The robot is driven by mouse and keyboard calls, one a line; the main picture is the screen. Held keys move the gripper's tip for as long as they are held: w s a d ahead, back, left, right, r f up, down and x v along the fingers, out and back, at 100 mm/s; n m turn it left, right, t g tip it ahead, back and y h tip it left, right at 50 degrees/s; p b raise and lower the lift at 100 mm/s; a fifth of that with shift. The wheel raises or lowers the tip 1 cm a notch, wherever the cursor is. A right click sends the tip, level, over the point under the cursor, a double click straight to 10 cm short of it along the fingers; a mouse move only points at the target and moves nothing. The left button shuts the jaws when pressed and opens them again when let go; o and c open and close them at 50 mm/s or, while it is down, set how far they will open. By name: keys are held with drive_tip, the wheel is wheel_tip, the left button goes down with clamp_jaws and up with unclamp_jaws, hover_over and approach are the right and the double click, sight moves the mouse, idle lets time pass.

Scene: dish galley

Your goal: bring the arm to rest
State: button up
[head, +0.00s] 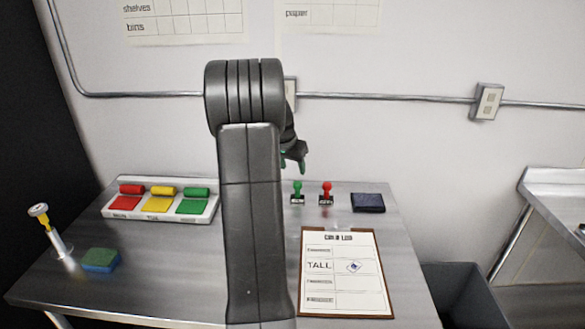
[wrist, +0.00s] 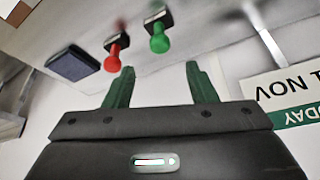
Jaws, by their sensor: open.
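My arm (head: 252,220) stands upright in the middle of the head view, with its elbow high in front of the wall. My gripper (head: 293,162) shows partly behind it, above the back of the steel table, with its palm hidden by the arm. In the wrist view my gripper (wrist: 160,78) has its two green fingers apart with nothing between them. A green-handled stamp (head: 297,192) and a red-handled stamp (head: 326,192) stand upright on the table below and beyond the fingers. The wrist view also shows the green stamp (wrist: 159,42) and the red stamp (wrist: 113,60), both apart from the fingers.
A dark blue pad (head: 368,203) lies right of the stamps. A clipboard (head: 388,302) with a marked sheet lies in front. A white tray (head: 112,212) of coloured pieces, a sponge (head: 101,260) and a plunger-like tool (head: 58,244) are left. A grey bin (head: 462,290) stands right.

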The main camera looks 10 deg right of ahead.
sight(299, 182)
drive_tip(key=shift+f, duration=0.15)
drive_tip(key=p+x, duration=0.2)
drive_tip(key=x, duration=1)
drive_tip(key=shift+w+r, duration=0.15)
drive_tip(key=shift+r, duration=0.2)
drive_tip(key=shift+r+b, duration=0.4)
drive_tip(key=shift+r, duration=0.8)
